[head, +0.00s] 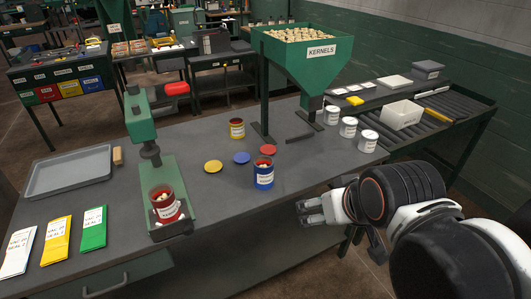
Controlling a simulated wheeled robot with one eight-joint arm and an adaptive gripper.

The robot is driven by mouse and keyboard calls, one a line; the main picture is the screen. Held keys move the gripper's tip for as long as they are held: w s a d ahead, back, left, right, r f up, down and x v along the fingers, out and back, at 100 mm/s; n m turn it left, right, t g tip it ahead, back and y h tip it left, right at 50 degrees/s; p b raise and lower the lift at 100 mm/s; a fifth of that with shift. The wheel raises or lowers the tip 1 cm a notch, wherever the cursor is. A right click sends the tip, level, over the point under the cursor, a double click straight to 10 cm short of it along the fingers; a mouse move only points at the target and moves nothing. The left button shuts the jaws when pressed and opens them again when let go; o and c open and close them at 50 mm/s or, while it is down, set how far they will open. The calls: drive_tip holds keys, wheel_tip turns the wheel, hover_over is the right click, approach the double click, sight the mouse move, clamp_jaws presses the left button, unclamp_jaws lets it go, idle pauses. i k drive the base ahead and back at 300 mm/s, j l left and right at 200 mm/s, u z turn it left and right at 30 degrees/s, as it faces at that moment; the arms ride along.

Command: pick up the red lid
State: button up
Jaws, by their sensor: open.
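The red lid (268,150) lies flat on the dark grey bench, behind the blue can (263,178) and to the right of the blue lid (241,158). A yellow lid (213,167) lies further left. My gripper (306,210) is at the bench's front edge, right of and nearer than the red lid. It is open, empty and well apart from the lid. The red can (165,209) stands open under the green press (143,130), with pale contents showing.
The green kernel hopper (301,60) stands behind the red lid, its legs on the bench. Several white cans (348,128) stand right. A grey tray (68,173) and packets (57,240) lie left. The bench between lids and front edge is mostly clear except the blue can.

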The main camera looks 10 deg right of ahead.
sight(269, 149)
drive_tip(key=i+u, duration=0.35)
drive_tip(key=i+l+u, duration=0.15)
drive_tip(key=i+u, duration=0.15)
drive_tip(key=i, duration=0.2)
drive_tip(key=i+l+u, duration=0.2)
drive_tip(key=i+u, duration=0.15)
